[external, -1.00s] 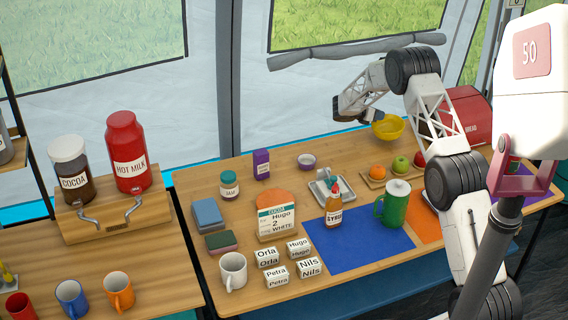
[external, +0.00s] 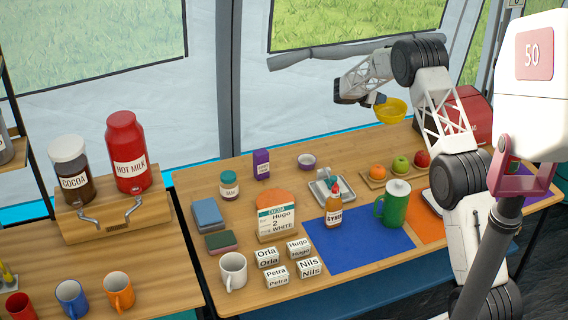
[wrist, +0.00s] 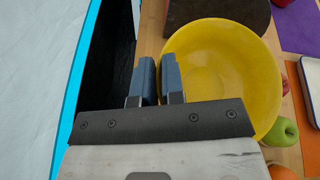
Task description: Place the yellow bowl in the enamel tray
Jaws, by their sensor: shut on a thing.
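The yellow bowl (external: 391,111) is held up above the back of the table, behind the fruit. In the wrist view the yellow bowl (wrist: 228,72) fills the middle right, with its left rim between my fingers. My gripper (external: 378,100) is shut on that rim; its blue-grey fingertips (wrist: 160,78) show in the wrist view.
A wooden board (external: 388,180) holds an orange, a green apple and a red apple. A syrup bottle (external: 334,208) stands in front of the tray, a green pitcher (external: 395,204) to its right. A red bread box (external: 468,112) is at back right.

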